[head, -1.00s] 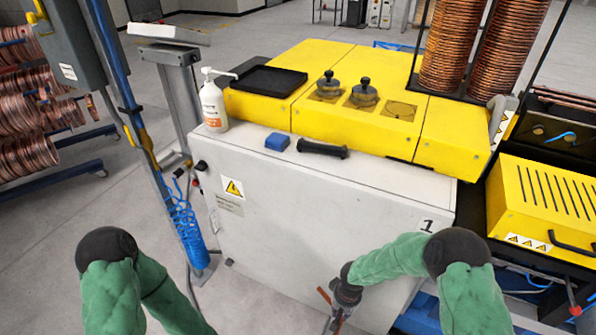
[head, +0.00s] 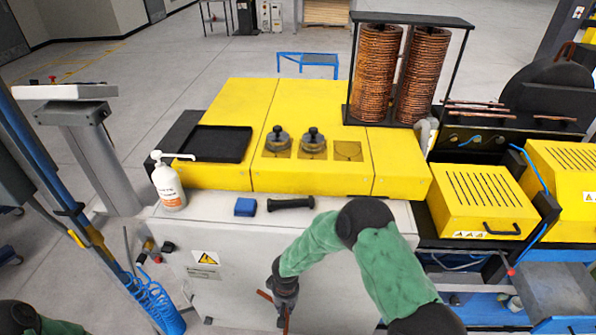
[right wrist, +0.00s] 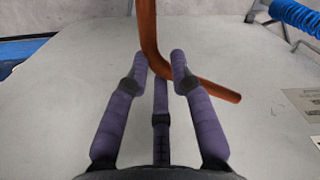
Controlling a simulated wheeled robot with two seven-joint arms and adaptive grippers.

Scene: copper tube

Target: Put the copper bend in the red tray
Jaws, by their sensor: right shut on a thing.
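The copper bend (right wrist: 149,38) is an orange-brown bent tube in the right wrist view. One leg runs up and away and the other runs to the lower right. My right gripper (right wrist: 163,62) is shut on it near the corner, with its purple fingers around the tube. In the head view my right gripper (head: 279,308) hangs in front of the white cabinet, and part of the copper bend (head: 265,296) shows beside it. My left gripper is out of the head view; only a bit of the left arm shows at the lower left. I see no red tray.
The white cabinet (head: 235,240) carries a yellow machine (head: 225,103) with a black tray (head: 208,143), a white bottle (head: 168,188), a blue block (head: 245,207) and a black handle (head: 291,203). Yellow slotted boxes (head: 480,200) and a grey drawer (head: 550,290) stand to the right.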

